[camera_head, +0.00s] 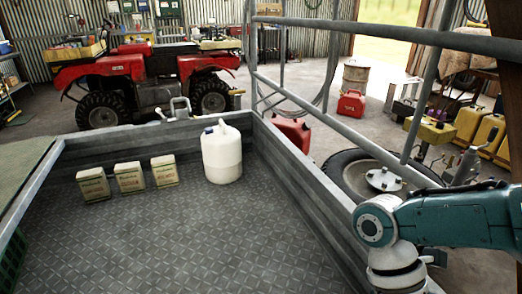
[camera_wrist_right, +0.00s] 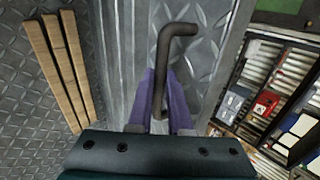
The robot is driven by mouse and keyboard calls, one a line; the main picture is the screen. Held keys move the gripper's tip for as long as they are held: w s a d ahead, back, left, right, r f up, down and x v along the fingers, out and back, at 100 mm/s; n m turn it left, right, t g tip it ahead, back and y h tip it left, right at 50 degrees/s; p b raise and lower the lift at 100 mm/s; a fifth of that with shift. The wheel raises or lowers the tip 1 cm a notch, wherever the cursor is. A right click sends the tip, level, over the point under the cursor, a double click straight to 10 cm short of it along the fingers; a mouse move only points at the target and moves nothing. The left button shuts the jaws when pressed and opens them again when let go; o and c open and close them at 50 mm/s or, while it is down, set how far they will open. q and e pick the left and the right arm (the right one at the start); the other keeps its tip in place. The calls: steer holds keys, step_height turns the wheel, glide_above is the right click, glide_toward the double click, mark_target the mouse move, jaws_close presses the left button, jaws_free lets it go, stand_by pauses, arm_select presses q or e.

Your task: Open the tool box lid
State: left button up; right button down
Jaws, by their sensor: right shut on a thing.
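In the right wrist view, a dark bent bar handle (camera_wrist_right: 180,29) stands against grey diamond-plate metal (camera_wrist_right: 212,15), which looks like part of the tool box. My right gripper (camera_wrist_right: 161,85) has its purple fingers shut around the straight part of this handle. The tool box as a whole, and how far its lid stands open, cannot be made out. In the head view, my teal right arm comes in at the lower right, and its gripper is out of frame. My left gripper is in neither view.
A trailer bed (camera_head: 200,235) holds a white jug (camera_head: 222,154) and three small cartons (camera_head: 130,177). A grey rail (camera_head: 370,145) and a tyre (camera_head: 345,172) are near my right arm. A red quad bike (camera_head: 140,70) stands behind. Wooden slats (camera_wrist_right: 62,70) show in the wrist view.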

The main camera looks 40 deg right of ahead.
steer(key=shift+w+d+f, duration=0.15)
steer(key=shift+w+f, duration=0.15)
steer(key=shift+w, duration=0.1)
steer(key=c, duration=1.2)
jaws_free()
steer(key=shift+w, duration=0.1)
steer(key=o, duration=0.3)
steer(key=shift+w+r+t, duration=0.1)
steer(key=shift+t, duration=0.2)
steer(key=shift+o, duration=0.3)
steer(key=v, duration=1)
